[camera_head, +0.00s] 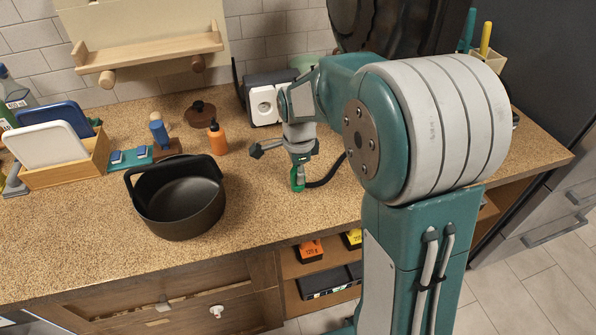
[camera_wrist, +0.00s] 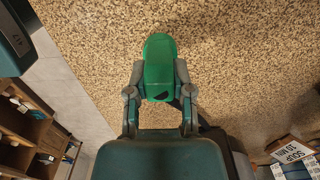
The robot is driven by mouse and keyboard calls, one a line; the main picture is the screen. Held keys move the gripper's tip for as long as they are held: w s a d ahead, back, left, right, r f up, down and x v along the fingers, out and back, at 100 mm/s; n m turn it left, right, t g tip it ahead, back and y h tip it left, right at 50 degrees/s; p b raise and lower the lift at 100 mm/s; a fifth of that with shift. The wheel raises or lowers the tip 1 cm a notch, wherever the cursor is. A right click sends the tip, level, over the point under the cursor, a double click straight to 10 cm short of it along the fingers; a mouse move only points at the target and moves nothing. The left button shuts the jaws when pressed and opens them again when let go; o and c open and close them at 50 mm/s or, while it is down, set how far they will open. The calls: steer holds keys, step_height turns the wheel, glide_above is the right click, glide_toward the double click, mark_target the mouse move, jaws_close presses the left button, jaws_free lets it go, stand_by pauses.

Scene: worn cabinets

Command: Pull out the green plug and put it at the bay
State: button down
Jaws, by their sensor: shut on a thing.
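The green plug (camera_head: 298,178) is held between the fingers of my gripper (camera_head: 299,160), over the front part of the counter. In the wrist view the green plug (camera_wrist: 158,62) sits between both fingertips of my gripper (camera_wrist: 158,82), sticking out past them. A black cord (camera_head: 327,175) curves near it on the right in the head view. I cannot tell whether the plug touches the counter. A white socket (camera_head: 263,104) on a dark box stands at the back. No place is clearly marked as the bay; an open shelf (camera_head: 290,268) lies below the counter edge.
A black pot (camera_head: 180,205) stands left of my gripper. Orange (camera_head: 309,250) and yellow (camera_head: 352,238) labelled items sit in the lower shelf. Bare counter surrounds the plug.

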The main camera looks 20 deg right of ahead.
steer(key=shift+f, duration=0.4)
steer(key=shift+c, duration=2.1)
jaws_free()
step_height(320, 180, up, 18)
steer(key=shift+w, duration=0.1)
steer(key=s+f+n+t, duration=0.2)
steer(key=s+n+t, duration=0.1)
steer(key=s+n, duration=0.6)
steer(key=s+f+n+t, duration=0.2)
steer(key=s+n, duration=0.7)
steer(key=s, duration=0.3)
steer(key=shift+t, duration=0.4)
